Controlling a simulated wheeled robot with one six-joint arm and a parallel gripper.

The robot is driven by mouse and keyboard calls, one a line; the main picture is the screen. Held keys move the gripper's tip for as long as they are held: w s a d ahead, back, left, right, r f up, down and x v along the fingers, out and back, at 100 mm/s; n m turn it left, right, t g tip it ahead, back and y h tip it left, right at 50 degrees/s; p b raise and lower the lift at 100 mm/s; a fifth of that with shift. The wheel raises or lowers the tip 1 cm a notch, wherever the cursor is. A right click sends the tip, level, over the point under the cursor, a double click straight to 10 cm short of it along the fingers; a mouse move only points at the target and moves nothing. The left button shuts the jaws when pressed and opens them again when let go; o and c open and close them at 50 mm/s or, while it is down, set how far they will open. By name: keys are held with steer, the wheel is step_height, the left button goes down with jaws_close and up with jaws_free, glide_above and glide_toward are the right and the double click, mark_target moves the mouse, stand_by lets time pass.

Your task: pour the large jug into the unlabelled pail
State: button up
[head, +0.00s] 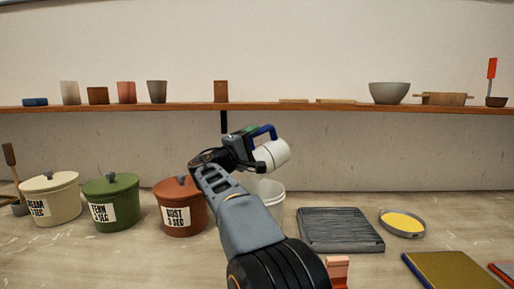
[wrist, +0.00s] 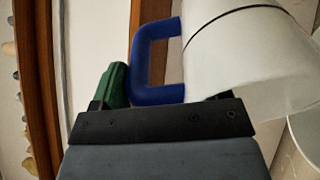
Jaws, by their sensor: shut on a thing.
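The large jug (head: 272,154) is white with a blue handle. My gripper (head: 252,139) is shut on the blue handle and holds the jug in the air, tipped well over to the right. In the wrist view the jug (wrist: 240,60) fills the upper right, with the handle (wrist: 143,70) beside my gripper. The unlabelled pail (head: 275,198) is pale and open, and stands on the counter below the jug, partly hidden by my arm. A pale rim, likely the pail's, shows at the wrist view's lower right (wrist: 307,140). No stream is visible.
Lidded pails labelled cream (head: 50,199), fern (head: 111,202) and rust (head: 180,207) stand to the left. A dark grey slab (head: 340,230) and a dish of yellow (head: 402,222) lie to the right. A shelf (head: 330,106) with cups and bowls runs behind.

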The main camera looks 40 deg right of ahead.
steer(key=shift+a+h+b, duration=0.6)
steer(key=shift+b, duration=0.3)
stand_by(2.2)
